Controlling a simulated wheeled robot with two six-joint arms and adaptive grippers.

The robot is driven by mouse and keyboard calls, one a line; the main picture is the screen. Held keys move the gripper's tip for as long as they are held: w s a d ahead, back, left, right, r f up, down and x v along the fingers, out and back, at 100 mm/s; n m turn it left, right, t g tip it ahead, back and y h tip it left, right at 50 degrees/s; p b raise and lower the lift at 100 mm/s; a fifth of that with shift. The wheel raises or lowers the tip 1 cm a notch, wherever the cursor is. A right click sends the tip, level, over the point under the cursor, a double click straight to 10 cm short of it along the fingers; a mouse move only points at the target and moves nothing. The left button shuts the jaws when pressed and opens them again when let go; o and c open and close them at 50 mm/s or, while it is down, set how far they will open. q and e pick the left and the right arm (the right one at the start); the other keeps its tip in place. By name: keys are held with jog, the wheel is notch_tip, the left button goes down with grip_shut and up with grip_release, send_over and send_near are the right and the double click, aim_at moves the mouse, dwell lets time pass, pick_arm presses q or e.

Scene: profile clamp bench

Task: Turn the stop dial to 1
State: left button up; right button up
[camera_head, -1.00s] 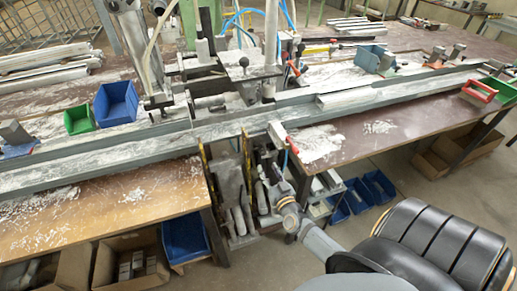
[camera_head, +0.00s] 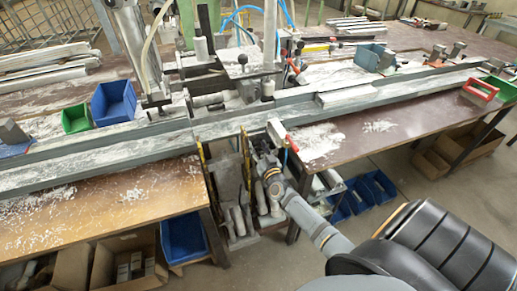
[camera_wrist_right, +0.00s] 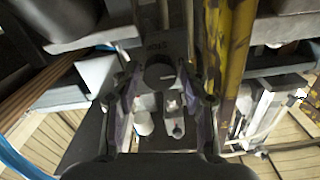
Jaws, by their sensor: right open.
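The stop dial (camera_wrist_right: 158,75) shows in the right wrist view as a dark round knob on a grey plate with small lettering above it. Its setting is too small to read. My right gripper (camera_wrist_right: 160,98) is open, with one finger on each side of the dial; I cannot tell whether they touch it. In the head view my right gripper (camera_head: 264,153) is at the front of the bench, below the rail, and hides the dial there. My left gripper does not show.
A yellow upright (camera_wrist_right: 235,50) stands close to the right of the gripper. A long grey rail (camera_head: 100,155) crosses the bench above. A red-handled clamp (camera_head: 282,133) is just above my right gripper.

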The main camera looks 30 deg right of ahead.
jog(key=c, duration=0.9)
jog(key=shift+m, duration=0.3)
jog(key=m, duration=1.1)
jog(key=shift+f, duration=0.1)
jog(key=o, duration=0.9)
